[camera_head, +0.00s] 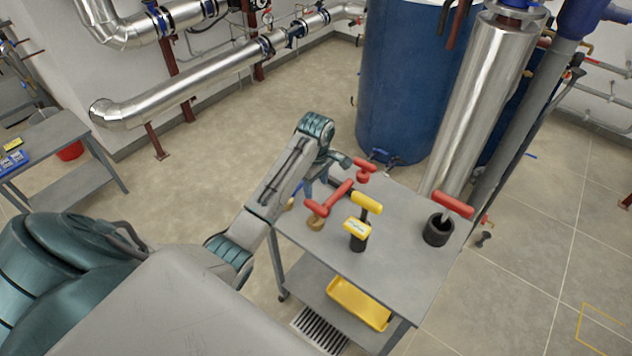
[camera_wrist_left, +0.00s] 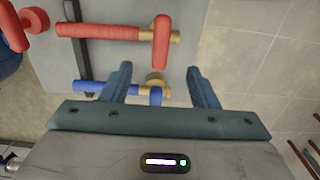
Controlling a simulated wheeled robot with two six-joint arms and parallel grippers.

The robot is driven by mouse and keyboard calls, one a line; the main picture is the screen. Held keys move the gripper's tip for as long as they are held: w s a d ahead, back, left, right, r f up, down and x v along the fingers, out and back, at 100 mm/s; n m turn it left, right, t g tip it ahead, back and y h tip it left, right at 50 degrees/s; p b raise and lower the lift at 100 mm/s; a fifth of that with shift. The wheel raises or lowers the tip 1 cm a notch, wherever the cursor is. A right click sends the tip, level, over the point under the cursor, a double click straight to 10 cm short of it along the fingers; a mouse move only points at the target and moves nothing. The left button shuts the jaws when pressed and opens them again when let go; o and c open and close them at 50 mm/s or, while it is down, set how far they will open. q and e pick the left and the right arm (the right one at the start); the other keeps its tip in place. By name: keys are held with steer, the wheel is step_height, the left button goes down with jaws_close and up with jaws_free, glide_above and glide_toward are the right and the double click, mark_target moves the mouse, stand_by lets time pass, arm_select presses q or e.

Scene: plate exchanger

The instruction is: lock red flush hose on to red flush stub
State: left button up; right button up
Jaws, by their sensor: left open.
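A red pipe piece with a brass end and a red cross handle (camera_head: 338,195) lies at the tabletop's left side; in the left wrist view (camera_wrist_left: 95,31) it runs sideways above my fingertips. I cannot tell for sure whether it is the stub or the hose. A blue piece (camera_wrist_left: 112,87) with a brass end lies parallel, its end between my fingers. My left gripper (camera_head: 318,178) is open over the table's left edge; its two fingers (camera_wrist_left: 160,78) stand apart in the wrist view. My right gripper does not show.
A small red piece (camera_head: 363,169) sits at the back. A blue tank (camera_head: 405,90) stands behind.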

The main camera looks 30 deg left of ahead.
mark_target(316, 204)
arm_select(q)
step_height(316, 204, down, 9)
steer(key=shift+s+f+b, duration=0.1)
steer(key=shift+f+b, duration=0.1)
steer(key=shift+b, duration=0.3)
jaws_close()
steer(key=shift+r, duration=0.15)
stand_by(0.4)
step_height(316, 204, up, 10)
steer(key=p, duration=0.1)
stand_by(0.5)
steer(key=shift+f, duration=0.2)
